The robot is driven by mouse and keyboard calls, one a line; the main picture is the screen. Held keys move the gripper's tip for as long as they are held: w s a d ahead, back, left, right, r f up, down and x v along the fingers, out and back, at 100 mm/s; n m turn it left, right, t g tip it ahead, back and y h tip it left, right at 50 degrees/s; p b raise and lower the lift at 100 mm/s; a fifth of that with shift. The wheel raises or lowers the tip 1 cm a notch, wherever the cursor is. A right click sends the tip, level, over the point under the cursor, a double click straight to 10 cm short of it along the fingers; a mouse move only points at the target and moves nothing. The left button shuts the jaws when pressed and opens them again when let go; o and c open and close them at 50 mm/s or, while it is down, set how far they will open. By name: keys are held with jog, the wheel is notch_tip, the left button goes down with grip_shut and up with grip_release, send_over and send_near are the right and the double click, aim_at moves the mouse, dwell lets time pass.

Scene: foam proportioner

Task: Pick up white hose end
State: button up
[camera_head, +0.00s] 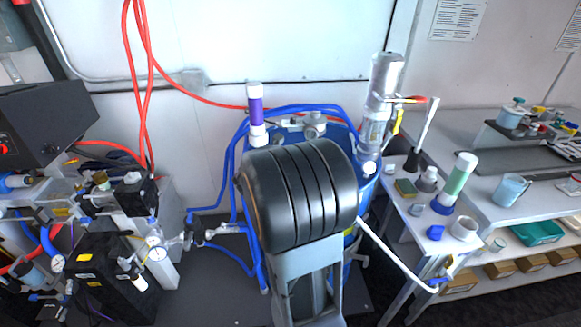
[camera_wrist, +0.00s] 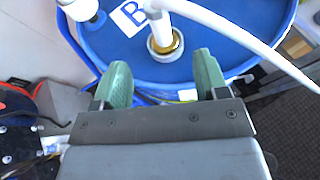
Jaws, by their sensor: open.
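In the wrist view a white hose (camera_wrist: 240,35) curves from the top of an upright white pipe (camera_wrist: 157,30) out to the right edge. The pipe stands in a brass-coloured fitting (camera_wrist: 165,45) on a blue drum lid (camera_wrist: 120,55). In the head view the white hose (camera_head: 395,257) runs down right from behind my arm to its end (camera_head: 435,288) by the bench's lower front. My gripper (camera_wrist: 162,80) has two green fingers, spread apart and empty, over the near rim of the lid. My black arm hides the gripper in the head view.
The blue drum (camera_head: 365,185) stands behind my arm, with blue hoses around it. A clear cylinder (camera_head: 378,100) rises at its back right. A white bench (camera_head: 425,225) with bottles stands at right. Gauges and dark equipment (camera_head: 110,270) crowd the left.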

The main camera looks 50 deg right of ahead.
jog(key=shift+p+x, duration=1.15)
jog(key=shift+x, duration=5.6)
jog(key=shift+w, duration=0.15)
jog(key=c, duration=1.1)
jog(key=shift+r, duration=0.1)
jog(key=shift+c, duration=0.2)
